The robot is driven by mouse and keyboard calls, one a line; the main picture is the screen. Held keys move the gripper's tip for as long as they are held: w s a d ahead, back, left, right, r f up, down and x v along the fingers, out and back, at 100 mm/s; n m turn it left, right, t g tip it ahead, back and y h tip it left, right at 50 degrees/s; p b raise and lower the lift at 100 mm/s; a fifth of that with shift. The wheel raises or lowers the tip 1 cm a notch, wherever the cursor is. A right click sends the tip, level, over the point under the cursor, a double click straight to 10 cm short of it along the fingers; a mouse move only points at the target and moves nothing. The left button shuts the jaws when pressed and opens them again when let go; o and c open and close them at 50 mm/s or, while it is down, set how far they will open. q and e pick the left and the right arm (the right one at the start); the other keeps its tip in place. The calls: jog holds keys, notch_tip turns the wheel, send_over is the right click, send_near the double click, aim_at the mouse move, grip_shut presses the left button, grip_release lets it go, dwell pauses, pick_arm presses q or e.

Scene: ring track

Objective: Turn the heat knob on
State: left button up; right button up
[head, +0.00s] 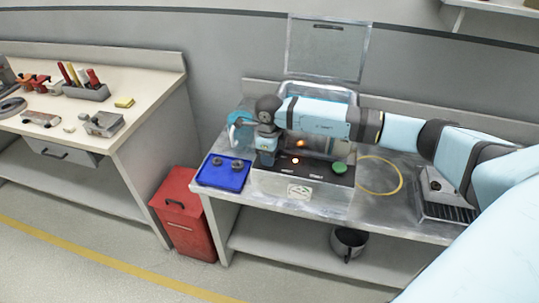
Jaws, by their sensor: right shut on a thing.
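A metal heating unit (285,190) stands on the steel bench, with a dark sloped control panel (312,172) on its front. An orange glow (301,143) shows behind the panel. My right arm reaches in from the right. My right gripper (265,160) points down at the panel's left end, shut on what appears to be the heat knob. The gripper hides the knob, so its angle cannot be told. My left gripper is not in view.
A blue tray (209,181) with small metal parts lies left of the unit. A yellow ring (401,180) lies to its right. A red bin (178,218) stands on the floor between the bench and a left workbench (137,113). A dark pot (347,242) sits on the lower shelf.

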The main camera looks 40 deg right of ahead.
dwell(0.3)
jog(key=o, duration=0.9)
jog(key=shift+r, duration=0.15)
notch_tip(320, 180, up, 14)
jog(key=shift+f, duration=0.2)
